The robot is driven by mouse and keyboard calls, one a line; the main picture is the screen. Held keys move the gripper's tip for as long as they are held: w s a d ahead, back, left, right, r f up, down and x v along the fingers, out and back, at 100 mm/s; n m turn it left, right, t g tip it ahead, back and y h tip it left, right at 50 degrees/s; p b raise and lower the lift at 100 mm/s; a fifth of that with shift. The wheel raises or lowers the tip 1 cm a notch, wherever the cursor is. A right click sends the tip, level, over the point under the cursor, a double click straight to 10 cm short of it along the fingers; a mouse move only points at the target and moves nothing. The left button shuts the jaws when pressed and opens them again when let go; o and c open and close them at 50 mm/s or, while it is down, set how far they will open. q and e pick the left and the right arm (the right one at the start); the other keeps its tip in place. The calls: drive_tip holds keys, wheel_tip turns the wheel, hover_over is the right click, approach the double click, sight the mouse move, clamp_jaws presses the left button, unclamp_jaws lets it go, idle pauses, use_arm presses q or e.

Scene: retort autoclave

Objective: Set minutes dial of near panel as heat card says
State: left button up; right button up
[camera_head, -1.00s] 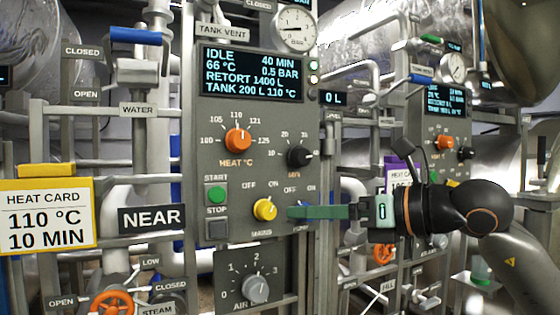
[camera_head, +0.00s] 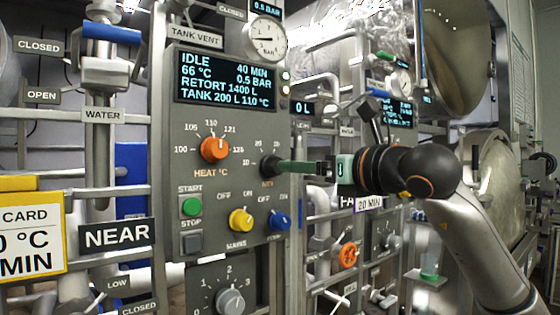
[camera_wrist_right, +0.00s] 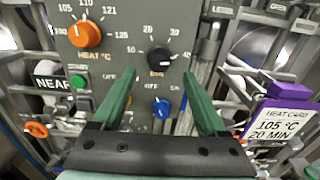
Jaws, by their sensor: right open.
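The minutes dial of the near panel is a black knob (camera_head: 269,166), right of the orange heat dial (camera_head: 214,149). My right gripper (camera_head: 284,167) is open, its green fingers reaching to the knob from the right. In the right wrist view the black knob (camera_wrist_right: 159,58) lies just beyond and between the spread fingertips (camera_wrist_right: 158,78); I cannot tell whether they touch it. The near display (camera_head: 226,80) reads 40 MIN. The yellow-topped heat card (camera_head: 30,232) is cut off at the left edge, its number of minutes out of view. My left gripper is not in view.
A yellow mains knob (camera_head: 241,219) and a blue knob (camera_head: 280,219) sit below the dial. Start and stop buttons are at their left. A purple-topped card (camera_wrist_right: 277,122) reading 105 °C, 20 MIN hangs at the right. Pipes and rails stand beside the panel.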

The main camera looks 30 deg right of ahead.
sight(275, 166)
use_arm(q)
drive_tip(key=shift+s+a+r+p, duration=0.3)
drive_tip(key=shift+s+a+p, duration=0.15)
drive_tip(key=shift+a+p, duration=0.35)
use_arm(e)
drive_tip(key=w, duration=0.7)
drive_tip(key=shift+a, duration=0.3)
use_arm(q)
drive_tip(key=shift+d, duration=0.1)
use_arm(e)
clamp_jaws()
